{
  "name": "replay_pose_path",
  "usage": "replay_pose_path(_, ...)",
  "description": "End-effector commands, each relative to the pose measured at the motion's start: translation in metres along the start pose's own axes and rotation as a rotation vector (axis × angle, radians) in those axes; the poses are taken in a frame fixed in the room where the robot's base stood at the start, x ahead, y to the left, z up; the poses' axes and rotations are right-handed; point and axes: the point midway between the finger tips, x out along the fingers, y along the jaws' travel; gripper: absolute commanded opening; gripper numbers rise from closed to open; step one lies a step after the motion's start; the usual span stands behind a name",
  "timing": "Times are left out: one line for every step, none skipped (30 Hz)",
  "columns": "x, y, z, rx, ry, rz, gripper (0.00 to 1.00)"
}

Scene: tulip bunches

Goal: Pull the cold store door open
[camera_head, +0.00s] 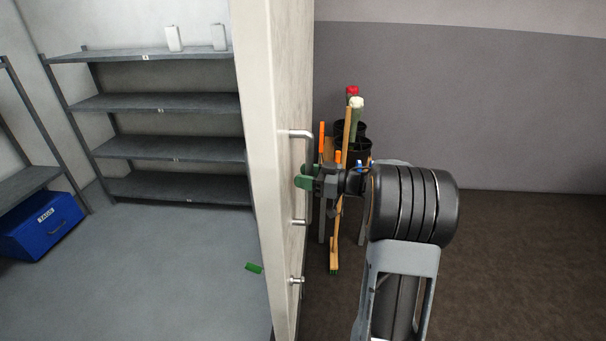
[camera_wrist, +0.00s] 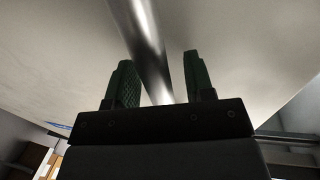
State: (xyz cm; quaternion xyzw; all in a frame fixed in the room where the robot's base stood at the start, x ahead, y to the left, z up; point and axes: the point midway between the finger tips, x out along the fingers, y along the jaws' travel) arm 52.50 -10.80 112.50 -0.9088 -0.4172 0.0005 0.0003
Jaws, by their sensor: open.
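The cold store door (camera_head: 277,110) is a pale panel seen nearly edge-on in the head view, standing open with the room behind it in sight. A vertical metal bar handle (camera_head: 308,180) is fixed to its right face. It also shows in the wrist view as a shiny bar (camera_wrist: 143,45) in front of the pale door face (camera_wrist: 60,70). My gripper (camera_head: 308,177) is at the handle, about mid-height. In the wrist view its green fingers (camera_wrist: 158,80) are open, one on each side of the bar. Contact cannot be told.
A grey shelf rack (camera_head: 160,103) stands inside, with a blue box (camera_head: 42,225) at left. A small green piece (camera_head: 254,268) lies on the floor near the door. Right of the door stand black buckets (camera_head: 352,140) and a broom (camera_head: 336,230). Floor at far right is clear.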

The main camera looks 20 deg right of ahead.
Motion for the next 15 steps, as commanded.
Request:
replay_pose_path(0.0031,-0.0001,-0.0005,0.0,0.0,-0.001,0.48)
replay_pose_path(0.0044,-0.0001,-0.0005,0.0,0.001,-0.001,0.48)
replay_pose_path(0.0058,-0.0001,-0.0005,0.0,0.001,0.0,0.48)
replay_pose_path(0.0066,-0.0001,-0.0005,0.0,0.001,0.0,0.48)
replay_pose_path(0.0072,-0.0001,-0.0004,0.0,0.001,0.0,0.48)
replay_pose_path(0.0077,-0.0001,-0.0003,-0.001,0.001,0.0,0.48)
replay_pose_path(0.0079,0.0,-0.0003,-0.001,0.001,0.0,0.48)
replay_pose_path(0.008,0.0,-0.0003,-0.001,0.001,0.001,0.48)
replay_pose_path(0.008,0.0,-0.0002,-0.001,0.001,0.001,0.48)
replay_pose_path(0.0079,0.0,-0.0002,-0.001,0.001,0.001,0.48)
replay_pose_path(0.0079,0.0,-0.0002,-0.001,0.001,0.001,0.48)
replay_pose_path(0.0078,0.0,-0.0002,-0.001,0.001,0.001,0.48)
replay_pose_path(0.0078,0.0,-0.0002,-0.001,0.001,0.001,0.48)
replay_pose_path(0.0078,0.0,-0.0002,-0.001,0.001,0.001,0.47)
replay_pose_path(0.0077,0.0,-0.0002,-0.001,0.001,0.001,0.43)
